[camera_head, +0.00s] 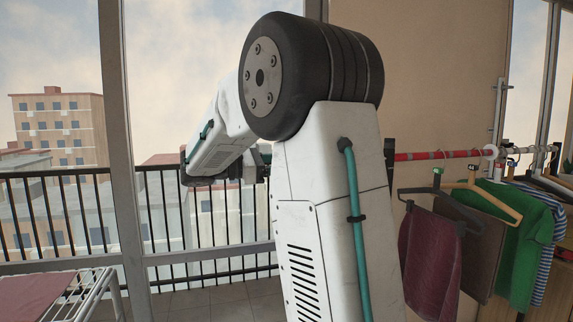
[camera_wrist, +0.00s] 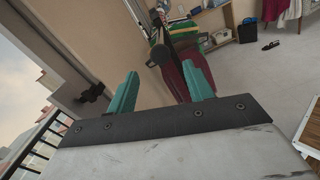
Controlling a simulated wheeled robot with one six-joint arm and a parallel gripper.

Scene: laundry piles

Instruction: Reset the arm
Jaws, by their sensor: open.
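My arm (camera_head: 335,215) stands raised in the middle of the head view, with its black round joint at the top and a white link reaching back to the left. The gripper end is mostly hidden behind my arm in the head view. In the wrist view my gripper (camera_wrist: 162,90) shows two teal fingers spread well apart. It is open, with nothing held between the fingers. Beyond the fingers, a maroon cloth (camera_wrist: 172,80) and the hanging rail appear in the background.
A red and white rail (camera_head: 440,155) at the right carries several hangers with a maroon garment (camera_head: 430,262) and a green shirt (camera_head: 515,235). A white drying rack (camera_head: 92,292) with a cloth stands at lower left. A black balcony railing (camera_head: 165,225) runs behind. Open floor shows in the wrist view (camera_wrist: 265,75).

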